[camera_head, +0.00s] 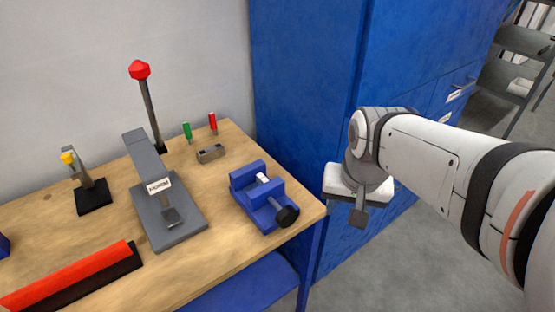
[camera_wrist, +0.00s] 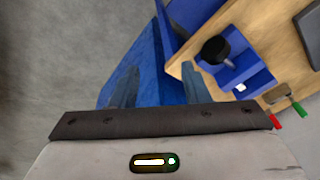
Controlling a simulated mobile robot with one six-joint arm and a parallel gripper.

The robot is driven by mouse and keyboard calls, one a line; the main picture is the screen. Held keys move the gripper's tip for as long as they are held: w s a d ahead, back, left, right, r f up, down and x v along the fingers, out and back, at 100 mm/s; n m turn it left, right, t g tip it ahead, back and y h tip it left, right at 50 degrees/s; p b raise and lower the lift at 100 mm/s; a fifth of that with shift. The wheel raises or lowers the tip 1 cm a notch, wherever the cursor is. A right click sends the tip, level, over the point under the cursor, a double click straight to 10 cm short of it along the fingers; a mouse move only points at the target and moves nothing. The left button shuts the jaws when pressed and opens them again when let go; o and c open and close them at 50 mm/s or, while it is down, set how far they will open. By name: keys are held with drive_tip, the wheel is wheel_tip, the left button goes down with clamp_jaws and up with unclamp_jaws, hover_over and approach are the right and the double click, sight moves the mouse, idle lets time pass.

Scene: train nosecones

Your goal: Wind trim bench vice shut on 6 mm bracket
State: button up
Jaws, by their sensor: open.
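The blue bench vice (camera_head: 249,178) sits at the right front corner of the wooden bench, with a black round handle (camera_head: 287,215) at its front. A small pale piece (camera_head: 263,178) shows between its jaws; I cannot tell whether it is the 6 mm bracket or whether the jaws touch it. My gripper (camera_head: 358,215) is open and empty, right of the vice and beyond the bench edge. In the wrist view, the open fingers (camera_wrist: 160,88) are apart from the vice (camera_wrist: 245,65) and its handle (camera_wrist: 214,50), which lie to the upper right.
A blue cabinet (camera_head: 310,90) stands behind my gripper. Grey floor is clear below.

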sight(284, 212)
drive_tip(key=w+a+f+m+b, duration=0.1)
drive_tip(key=w+a+m, duration=0.1)
drive_tip(key=w+a, duration=0.1)
drive_tip(key=w+a+f+m+g+b, duration=0.1)
drive_tip(key=w+a+f+m, duration=0.1)
drive_tip(key=w+a+m, duration=0.1)
drive_tip(key=w+a+f+m+g+b, duration=0.1)
drive_tip(key=w+a+f+m, duration=0.1)
drive_tip(key=w+a+m, duration=0.1)
drive_tip(key=shift+a+f, duration=0.15)
drive_tip(key=shift+a, duration=0.6)
drive_tip(key=shift+w+a+f, duration=0.1)
drive_tip(key=shift+a+f, duration=0.1)
drive_tip(key=shift+f+m, duration=0.3)
drive_tip(key=shift+f, duration=0.05)
wheel_tip(284, 212, down, 7)
drive_tip(key=shift+r+b, duration=0.15)
drive_tip(key=shift+b, duration=0.15)
drive_tip(key=shift+c, duration=0.3)
clamp_jaws()
drive_tip(key=shift+a, duration=0.35)
drive_tip(key=shift+d, duration=0.2)
